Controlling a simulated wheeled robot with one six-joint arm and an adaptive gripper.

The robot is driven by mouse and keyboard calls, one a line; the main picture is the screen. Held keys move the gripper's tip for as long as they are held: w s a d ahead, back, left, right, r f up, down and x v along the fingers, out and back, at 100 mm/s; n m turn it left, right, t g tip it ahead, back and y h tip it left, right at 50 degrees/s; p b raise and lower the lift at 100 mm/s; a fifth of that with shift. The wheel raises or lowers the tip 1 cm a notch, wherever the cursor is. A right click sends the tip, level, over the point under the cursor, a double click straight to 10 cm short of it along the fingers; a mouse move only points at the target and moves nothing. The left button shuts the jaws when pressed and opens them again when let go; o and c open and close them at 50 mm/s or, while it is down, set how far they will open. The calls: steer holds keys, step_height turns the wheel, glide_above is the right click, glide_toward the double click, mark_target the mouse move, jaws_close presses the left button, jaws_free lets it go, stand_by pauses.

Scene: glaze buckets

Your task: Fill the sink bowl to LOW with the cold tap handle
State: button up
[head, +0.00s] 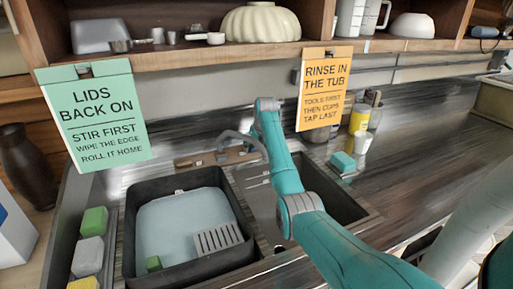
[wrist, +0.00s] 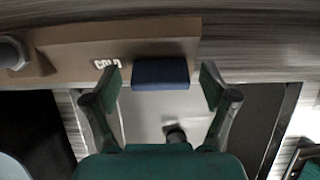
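In the wrist view my gripper (wrist: 161,80) is open, with one finger on each side of a blue handle (wrist: 160,52). Gaps show between the handle and both fingers. The white word COLD stands on the brown panel left of the handle. In the head view my arm covers the handle and my gripper. The grey tap spout (head: 245,137) arches behind the sink. The sink bowl (head: 340,192) is dark and partly hidden behind my arm; its water level and any LOW mark cannot be made out.
A black tub (head: 128,235) with pale bluish water, a slotted grey piece and a green block stands at left. Several sponges (head: 90,252) lie beside it. A teal sponge (head: 343,161), a yellow bottle (head: 360,118) and a white cup (head: 363,142) stand right of my arm. Signs hang from the shelf.

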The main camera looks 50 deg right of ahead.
steer(key=c, duration=0.9)
steer(key=shift+c, duration=0.3)
steer(key=shift+n, duration=0.4)
steer(key=shift+a+n+h, duration=0.1)
steer(key=shift+n+h, duration=0.2)
steer(key=shift+n, duration=0.8)
steer(key=shift+w+a+n+h, duration=0.1)
steer(key=shift+n+h, duration=0.4)
steer(key=shift+n, duration=1.3)
steer(key=o, duration=1.2)
steer(key=shift+c, duration=0.2)
